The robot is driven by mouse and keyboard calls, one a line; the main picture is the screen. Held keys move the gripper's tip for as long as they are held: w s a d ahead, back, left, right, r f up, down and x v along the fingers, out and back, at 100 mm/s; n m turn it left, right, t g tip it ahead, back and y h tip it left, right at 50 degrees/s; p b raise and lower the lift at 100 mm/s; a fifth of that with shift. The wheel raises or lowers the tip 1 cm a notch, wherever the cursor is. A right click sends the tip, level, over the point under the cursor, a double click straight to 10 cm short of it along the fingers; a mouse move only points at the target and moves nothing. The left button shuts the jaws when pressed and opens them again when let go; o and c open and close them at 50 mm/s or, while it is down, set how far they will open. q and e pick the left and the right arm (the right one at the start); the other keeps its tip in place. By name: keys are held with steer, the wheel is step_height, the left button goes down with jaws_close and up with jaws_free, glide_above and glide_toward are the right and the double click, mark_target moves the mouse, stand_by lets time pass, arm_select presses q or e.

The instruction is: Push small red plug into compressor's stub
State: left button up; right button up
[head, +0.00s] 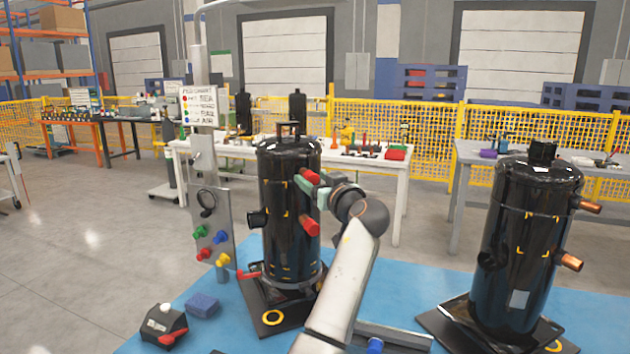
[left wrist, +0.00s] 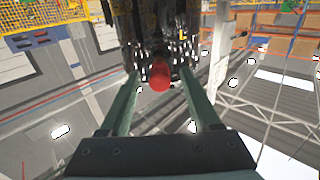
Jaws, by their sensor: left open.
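The black compressor (head: 282,215) stands upright on a dark base on the blue table. On its right side a small red plug (head: 311,175) sits at the upper stub, and a larger red plug (head: 308,225) sits lower. My left gripper (head: 303,186) is at the compressor's upper right side, close to the small plug, its green fingers apart. In the left wrist view a red plug (left wrist: 160,78) shows end-on against the dark compressor, between and beyond the open fingers (left wrist: 162,88). The stub behind the plug is hidden. My right gripper is not in view.
A second black compressor (head: 525,235) with copper stubs stands at right. A metal panel with coloured knobs (head: 212,225) is left of the first one. A blue block (head: 202,305) and a small black box (head: 163,327) lie front left. Blue tabletop (head: 415,285) shows between the compressors.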

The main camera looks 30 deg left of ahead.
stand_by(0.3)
arm_select(q)
steer(key=b+v, duration=0.1)
steer(key=v, duration=1.1)
steer(key=shift+s+d, duration=0.2)
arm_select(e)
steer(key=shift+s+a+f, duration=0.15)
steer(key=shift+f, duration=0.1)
arm_select(q)
steer(key=shift+f, duration=0.1)
